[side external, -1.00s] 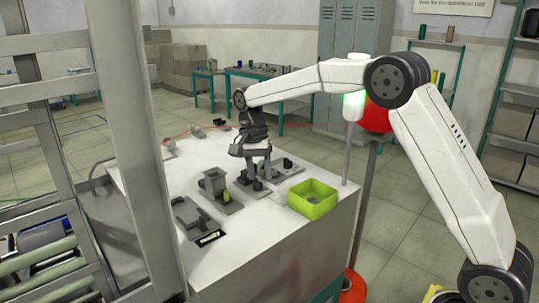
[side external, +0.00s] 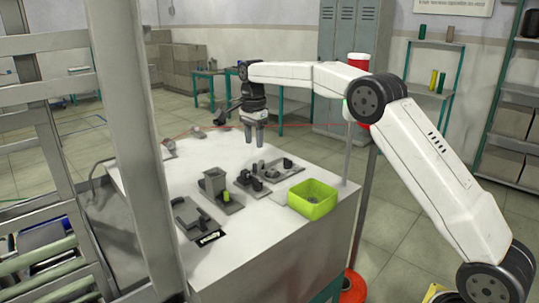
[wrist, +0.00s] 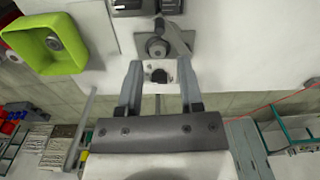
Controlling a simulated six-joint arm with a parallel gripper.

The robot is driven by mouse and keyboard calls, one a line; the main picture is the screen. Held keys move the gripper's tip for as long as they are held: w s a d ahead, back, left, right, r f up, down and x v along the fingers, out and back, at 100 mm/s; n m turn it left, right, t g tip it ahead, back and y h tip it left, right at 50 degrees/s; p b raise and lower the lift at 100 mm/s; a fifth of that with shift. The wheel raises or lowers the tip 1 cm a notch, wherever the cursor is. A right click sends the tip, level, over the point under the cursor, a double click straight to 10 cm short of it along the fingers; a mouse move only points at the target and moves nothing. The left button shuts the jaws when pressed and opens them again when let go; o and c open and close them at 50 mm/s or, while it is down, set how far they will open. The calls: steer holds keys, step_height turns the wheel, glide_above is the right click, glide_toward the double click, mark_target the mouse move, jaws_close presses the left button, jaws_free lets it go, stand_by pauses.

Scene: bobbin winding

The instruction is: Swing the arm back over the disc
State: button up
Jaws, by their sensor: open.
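My gripper (side external: 261,146) is open and points down, raised above the white table in the side external view. Its two fingers (wrist: 160,88) also show spread apart in the wrist view. A round grey disc (wrist: 157,48) with a dark centre sits on a grey base plate (wrist: 185,40), just beyond the fingertips in the wrist view. A small dark round part (wrist: 158,76) shows between the fingers; I cannot tell what it belongs to.
A yellow-green bin (side external: 313,199) stands at the table's right edge. Grey fixtures line the table, including a tower (side external: 215,182) beside a small yellow-green bobbin (side external: 226,196) and a front-left fixture (side external: 190,212). A thin grey post (side external: 347,155) stands near the right side.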

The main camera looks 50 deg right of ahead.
mark_target(255, 164)
steer(key=shift+f, duration=0.15)
steer(key=shift+f, duration=3.55)
steer(key=shift+r, duration=0.1)
jaws_close()
